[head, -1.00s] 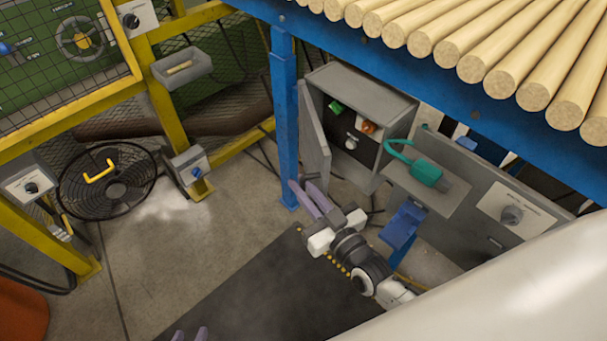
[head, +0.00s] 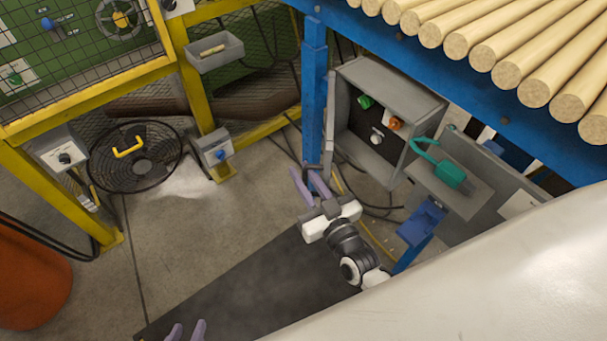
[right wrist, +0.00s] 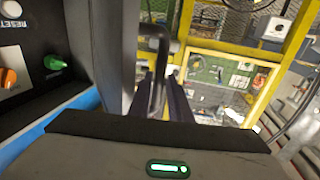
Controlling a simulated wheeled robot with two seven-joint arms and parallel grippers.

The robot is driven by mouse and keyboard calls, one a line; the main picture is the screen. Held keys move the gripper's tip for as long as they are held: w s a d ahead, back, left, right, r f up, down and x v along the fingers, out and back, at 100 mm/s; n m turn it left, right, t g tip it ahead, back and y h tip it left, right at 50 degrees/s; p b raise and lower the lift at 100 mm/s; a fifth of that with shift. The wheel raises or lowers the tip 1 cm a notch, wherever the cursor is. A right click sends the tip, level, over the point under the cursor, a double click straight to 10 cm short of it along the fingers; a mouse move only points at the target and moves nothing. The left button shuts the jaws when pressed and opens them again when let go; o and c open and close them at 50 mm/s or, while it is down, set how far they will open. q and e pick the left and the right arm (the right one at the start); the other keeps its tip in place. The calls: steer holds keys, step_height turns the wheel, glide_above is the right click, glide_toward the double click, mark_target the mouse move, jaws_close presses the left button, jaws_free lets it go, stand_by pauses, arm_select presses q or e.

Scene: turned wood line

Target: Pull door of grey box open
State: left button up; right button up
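The grey box (head: 400,92) stands under the blue table in the head view, its front open on a dark panel with green, orange and white knobs. Its door (head: 329,125) stands swung out at the box's left side, seen nearly edge-on. My right gripper (head: 308,184) is at the door's lower end, its purple fingers apart. In the right wrist view, the door's bar handle (right wrist: 157,75) stands upright at the fingers (right wrist: 163,98); firm contact cannot be made out. My left gripper (head: 186,331) shows only its fingertips at the bottom edge, apart and empty.
A blue table leg (head: 313,95) stands just left of the door. A grey panel with a teal padlock-like item (head: 446,172) is right of the box. A black fan (head: 133,157) stands at left. Cables lie on the floor below the box. The dark mat (head: 265,275) is clear.

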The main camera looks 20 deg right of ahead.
steer(key=shift+o, duration=0.9)
steer(key=shift+s, duration=0.3)
steer(key=s, duration=0.9)
steer(key=shift+s+d, duration=0.35)
